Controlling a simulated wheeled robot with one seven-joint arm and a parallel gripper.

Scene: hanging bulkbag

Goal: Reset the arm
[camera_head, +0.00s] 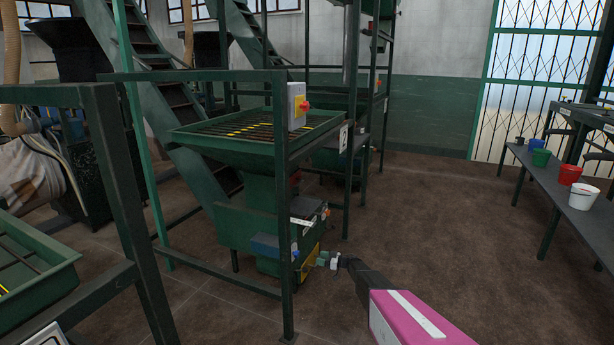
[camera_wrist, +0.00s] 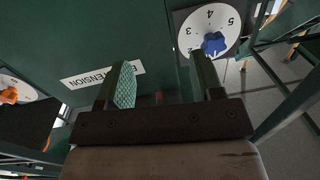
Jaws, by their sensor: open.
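My gripper (camera_head: 328,260) is at the end of my pink and black arm, reaching in from the lower right to the front of a green hopper machine (camera_head: 255,190). In the wrist view my gripper (camera_wrist: 164,80) is open, its two fingers apart with nothing between them. It faces a dark green panel (camera_wrist: 150,30) with a white label reading "EXTENSION" (camera_wrist: 103,75). A white numbered dial with a blue knob (camera_wrist: 213,44) is just beyond the right finger. Whether that finger touches it I cannot tell.
A second dial with an orange knob (camera_wrist: 9,96) is at the wrist view's left edge. Green frame posts (camera_head: 283,220) stand close left of my arm. A bench with buckets (camera_head: 582,195) is at right. Brown floor (camera_head: 430,215) between is clear.

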